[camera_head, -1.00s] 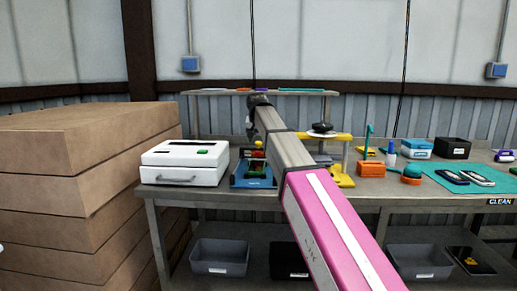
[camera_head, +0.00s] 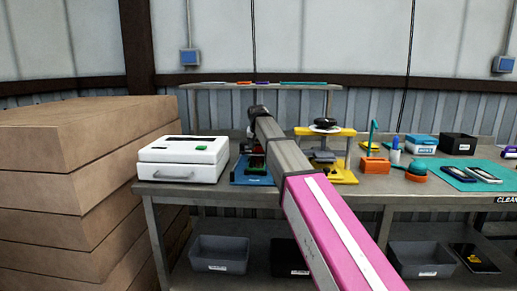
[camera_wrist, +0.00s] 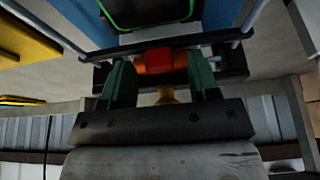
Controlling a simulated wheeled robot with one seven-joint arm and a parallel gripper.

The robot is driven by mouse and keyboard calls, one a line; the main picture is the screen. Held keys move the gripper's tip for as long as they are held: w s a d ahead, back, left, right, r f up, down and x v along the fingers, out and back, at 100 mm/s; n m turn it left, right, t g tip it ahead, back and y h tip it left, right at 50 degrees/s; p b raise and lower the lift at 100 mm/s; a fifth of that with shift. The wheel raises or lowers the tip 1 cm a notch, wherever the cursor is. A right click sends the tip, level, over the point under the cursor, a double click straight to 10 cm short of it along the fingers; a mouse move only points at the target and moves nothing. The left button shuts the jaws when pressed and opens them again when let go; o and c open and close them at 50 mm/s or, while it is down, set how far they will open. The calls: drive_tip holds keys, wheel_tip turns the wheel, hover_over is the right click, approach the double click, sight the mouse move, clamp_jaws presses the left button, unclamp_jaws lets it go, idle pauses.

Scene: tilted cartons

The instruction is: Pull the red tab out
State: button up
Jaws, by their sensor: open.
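The red tab (camera_wrist: 159,60) shows in the wrist view, with orange rounded parts on either side of it. My gripper (camera_wrist: 160,72) is open, its two green fingers on either side of the red tab with gaps visible. The tab sits on a dark bar at the edge of a blue fixture (camera_wrist: 225,12). A yellow piece (camera_wrist: 167,96) shows between the fingers, nearer the palm. In the head view the blue fixture (camera_head: 246,176) stands on the bench, and my arm hides much of it. The red tab cannot be made out there.
A white case (camera_head: 183,160) stands left of the fixture. A yellow stand (camera_head: 340,160) with a black knob is close on the right. Orange and teal items, bins and a teal mat (camera_head: 450,176) lie further right. Stacked cartons (camera_head: 80,165) fill the left.

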drive_tip(key=shift+w+f, duration=0.2)
drive_tip(key=shift+f, duration=0.25)
clamp_jaws()
drive_tip(key=s, duration=1.8)
drive_tip(key=shift+s+a, duration=0.3)
unclamp_jaws()
drive_tip(key=shift+r, duration=0.1)
drive_tip(key=v, duration=1)
drive_tip(key=shift+r, duration=0.35)
